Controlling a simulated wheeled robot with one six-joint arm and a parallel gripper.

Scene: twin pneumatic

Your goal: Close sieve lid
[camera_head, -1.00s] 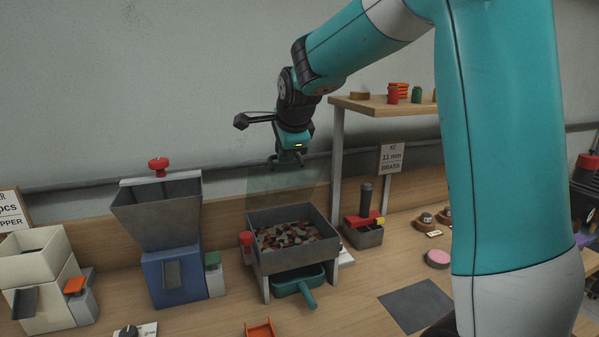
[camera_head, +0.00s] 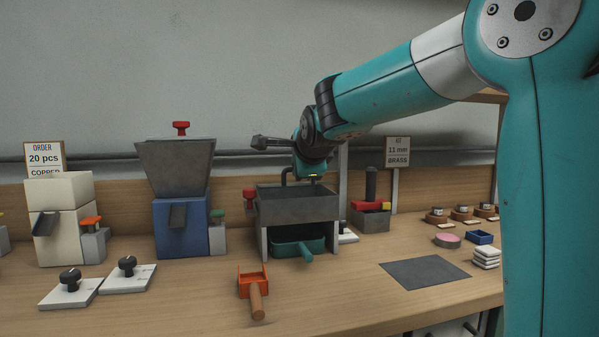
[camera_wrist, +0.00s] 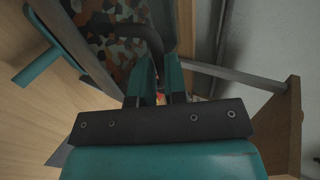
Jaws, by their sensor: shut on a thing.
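The sieve (camera_head: 298,208) is a grey open-topped box on legs, with a teal tray (camera_head: 298,245) under it. In the wrist view, mottled brown, grey and cream pieces (camera_wrist: 115,45) show inside it. My gripper (camera_head: 312,181) is low at the sieve's back rim. It is shut on a dark curved bar, which looks like the lid handle (camera_wrist: 150,42); the bar also shows left of the gripper in the head view (camera_head: 285,176). The see-through lid panel is hard to make out now, so I cannot tell its angle.
An orange scoop (camera_head: 253,285) lies in front. A sign (camera_head: 398,151) and shelf are behind to the right. The dark mat (camera_head: 425,272) is clear.

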